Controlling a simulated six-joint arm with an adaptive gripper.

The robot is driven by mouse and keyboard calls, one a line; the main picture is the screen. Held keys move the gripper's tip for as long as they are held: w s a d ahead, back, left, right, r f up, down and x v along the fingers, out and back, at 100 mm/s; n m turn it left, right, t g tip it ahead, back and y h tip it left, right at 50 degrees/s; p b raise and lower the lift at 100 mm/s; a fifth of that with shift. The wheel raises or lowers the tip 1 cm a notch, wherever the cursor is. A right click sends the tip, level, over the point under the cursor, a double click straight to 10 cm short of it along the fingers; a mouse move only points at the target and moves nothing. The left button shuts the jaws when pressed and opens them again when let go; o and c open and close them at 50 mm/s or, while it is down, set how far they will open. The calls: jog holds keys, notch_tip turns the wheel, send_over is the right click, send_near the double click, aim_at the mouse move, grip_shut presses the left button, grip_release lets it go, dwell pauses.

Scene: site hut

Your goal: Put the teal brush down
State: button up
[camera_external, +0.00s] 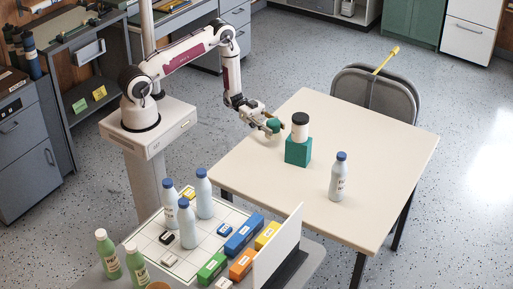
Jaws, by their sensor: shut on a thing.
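My gripper (266,121) is over the far left part of the cream table (385,150). It is shut on a small dark teal thing (273,126), which I take to be the teal brush; its shape is partly hidden by the fingers. It is close to the table top, but I cannot tell whether it touches it. A teal block (298,153) stands just to the right and nearer the camera, with a white cylinder with a black top (300,127) upright on it.
A blue-capped bottle (339,180) stands upright on the table's near right part. The table's right side is mostly clear. A grey chair (375,92) stands behind it. A nearer table holds a white grid board (150,250), several bottles, coloured blocks and an upright white panel (277,250).

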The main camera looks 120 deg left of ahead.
aim_at(278, 138)
jog(key=shift+f, duration=1.9)
jog(key=shift+f, duration=0.1)
jog(key=o, duration=1.1)
jog(key=shift+s, duration=0.1)
jog(key=shift+v, duration=5.95)
